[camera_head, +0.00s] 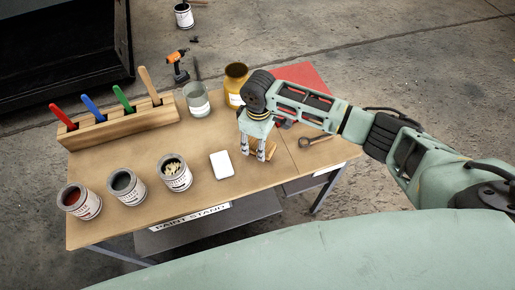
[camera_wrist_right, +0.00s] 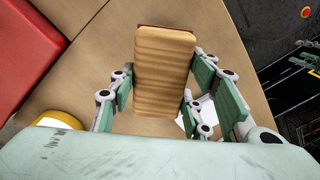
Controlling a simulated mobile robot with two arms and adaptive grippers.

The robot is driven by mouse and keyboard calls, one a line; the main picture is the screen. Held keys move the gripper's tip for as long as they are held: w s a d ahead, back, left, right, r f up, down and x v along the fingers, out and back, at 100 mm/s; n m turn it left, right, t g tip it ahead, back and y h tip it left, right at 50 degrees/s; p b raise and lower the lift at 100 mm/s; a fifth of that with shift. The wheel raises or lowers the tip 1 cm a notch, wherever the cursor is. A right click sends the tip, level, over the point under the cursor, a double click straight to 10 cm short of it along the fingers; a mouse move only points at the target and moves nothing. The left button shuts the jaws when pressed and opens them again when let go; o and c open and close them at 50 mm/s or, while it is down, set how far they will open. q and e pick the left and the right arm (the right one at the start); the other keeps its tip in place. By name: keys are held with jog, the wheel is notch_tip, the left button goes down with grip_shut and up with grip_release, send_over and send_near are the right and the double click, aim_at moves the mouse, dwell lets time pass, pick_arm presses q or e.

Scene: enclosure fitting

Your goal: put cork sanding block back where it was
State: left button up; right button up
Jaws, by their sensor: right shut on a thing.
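The cork sanding block (camera_wrist_right: 163,72) is a tan, ridged block in the right wrist view. It sits between the fingers of my right gripper (camera_wrist_right: 160,88), which is shut on it. In the head view the right gripper (camera_head: 258,150) points down at the wooden table (camera_head: 225,207), and part of the block (camera_head: 271,148) shows beside its fingertips. I cannot tell whether the block touches the tabletop. My left gripper is not in view.
A white block (camera_head: 221,165) lies left of the gripper. A wooden rack (camera_head: 120,125) with coloured handles, a yellow can (camera_head: 236,84) and a grey can (camera_head: 196,99) stand behind.

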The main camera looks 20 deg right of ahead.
jog(key=shift+a+f, duration=0.1)
jog(key=shift+f, duration=2)
jog(key=o, duration=1.1)
jog(key=shift+r+p, duration=0.1)
jog(key=shift+p, duration=0.2)
notch_tip(320, 180, up, 12)
jog(key=shift+f+b, duration=0.1)
jog(key=shift+b, duration=0.5)
jog(key=shift+w, duration=0.1)
